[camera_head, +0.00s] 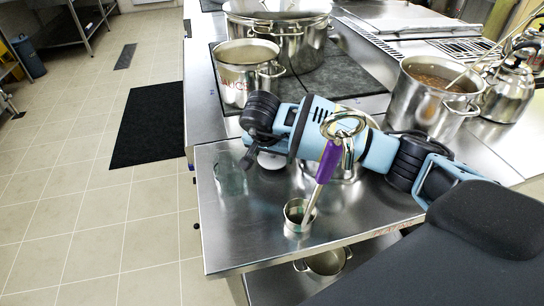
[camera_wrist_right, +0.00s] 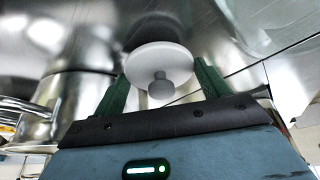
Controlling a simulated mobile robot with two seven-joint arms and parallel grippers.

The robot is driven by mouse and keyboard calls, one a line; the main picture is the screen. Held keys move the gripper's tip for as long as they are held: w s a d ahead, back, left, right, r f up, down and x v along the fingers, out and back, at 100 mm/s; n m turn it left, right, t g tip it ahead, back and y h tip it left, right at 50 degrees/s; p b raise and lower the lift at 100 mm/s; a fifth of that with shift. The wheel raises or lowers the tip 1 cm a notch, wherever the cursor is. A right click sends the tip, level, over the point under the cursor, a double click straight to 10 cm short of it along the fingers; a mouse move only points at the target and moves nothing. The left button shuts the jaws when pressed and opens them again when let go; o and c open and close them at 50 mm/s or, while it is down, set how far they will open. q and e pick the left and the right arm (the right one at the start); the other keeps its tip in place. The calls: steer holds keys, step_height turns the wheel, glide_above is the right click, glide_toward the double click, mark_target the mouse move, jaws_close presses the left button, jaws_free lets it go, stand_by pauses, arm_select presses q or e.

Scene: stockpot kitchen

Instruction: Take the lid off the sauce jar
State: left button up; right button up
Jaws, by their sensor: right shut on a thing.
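The sauce jar (camera_head: 230,176) is clear, greenish glass and stands upright on the steel table at its left side, with no lid on top. My right gripper (camera_head: 260,158) is low over the table, just right of the jar. In the wrist view my right gripper (camera_wrist_right: 162,80) has its two green fingers on either side of the round white lid (camera_wrist_right: 150,58), whose knob faces the camera. The lid also shows in the head view (camera_head: 271,160), apart from the jar. The exact finger contact is hard to see. My left gripper is out of view.
A small steel container (camera_head: 297,216) holds a purple-handled utensil (camera_head: 328,163) near the table's front. Behind my arm stand a steel pot (camera_head: 244,82) and a larger stockpot (camera_head: 298,45). A soup-filled pot (camera_head: 420,103) and kettle (camera_head: 508,94) are at right.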

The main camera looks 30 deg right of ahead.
steer(key=shift+f, duration=0.65)
steer(key=shift+f, duration=0.2)
steer(key=o, duration=1.1)
steer(key=shift+r, duration=0.15)
steer(key=shift+r, duration=0.3)
steer(key=v, duration=1.1)
steer(key=shift+a+r+p, duration=0.1)
steer(key=shift+r+p, duration=0.15)
steer(key=shift+p, duration=0.05)
